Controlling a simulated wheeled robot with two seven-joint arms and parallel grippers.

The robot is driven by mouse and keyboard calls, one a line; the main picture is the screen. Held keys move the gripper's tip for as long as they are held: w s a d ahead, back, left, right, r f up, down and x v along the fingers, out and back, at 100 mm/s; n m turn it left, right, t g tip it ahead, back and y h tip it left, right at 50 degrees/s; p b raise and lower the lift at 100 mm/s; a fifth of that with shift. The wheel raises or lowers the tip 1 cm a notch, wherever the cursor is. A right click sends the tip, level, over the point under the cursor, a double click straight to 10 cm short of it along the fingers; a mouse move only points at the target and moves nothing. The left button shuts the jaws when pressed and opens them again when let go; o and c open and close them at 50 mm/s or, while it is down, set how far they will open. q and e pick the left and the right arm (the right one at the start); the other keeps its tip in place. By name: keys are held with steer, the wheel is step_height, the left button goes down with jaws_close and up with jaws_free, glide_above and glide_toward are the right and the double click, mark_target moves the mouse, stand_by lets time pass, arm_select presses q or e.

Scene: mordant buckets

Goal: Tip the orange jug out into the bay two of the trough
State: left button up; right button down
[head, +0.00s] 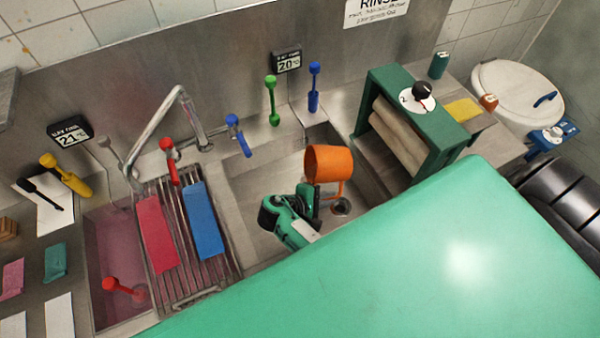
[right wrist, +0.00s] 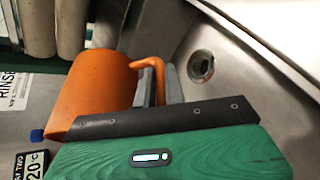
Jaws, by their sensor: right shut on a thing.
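The orange jug (head: 328,163) is in the air over the right-hand basin of the steel trough (head: 262,190). It looks tilted, and I cannot see its contents or any stream. My right gripper (head: 318,198) is shut on the jug's handle. In the right wrist view the jug (right wrist: 95,88) lies past the gripper fingers (right wrist: 158,86), with its handle between them. A small sign (head: 286,62) on the wall behind this basin reads 20°C, and the right wrist view shows "TWO" on it. The basin's drain (head: 341,207) is just below the jug. My left gripper is out of view.
A rack with a red (head: 157,234) and a blue slab (head: 203,220) spans the trough's left part, beside pink liquid (head: 105,250). The tap (head: 180,100), coloured levers and green wringer (head: 415,120) stand around the basin. My green body hides the front.

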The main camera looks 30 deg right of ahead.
steer(key=shift+w+a+r+h, duration=0.1)
steer(key=shift+a+r+h, duration=0.1)
steer(key=shift+a+h, duration=0.15)
stand_by(0.7)
steer(key=shift+r+h+p, duration=0.35)
steer(key=shift+h+p, duration=0.2)
steer(key=shift+h, duration=0.3)
stand_by(1.0)
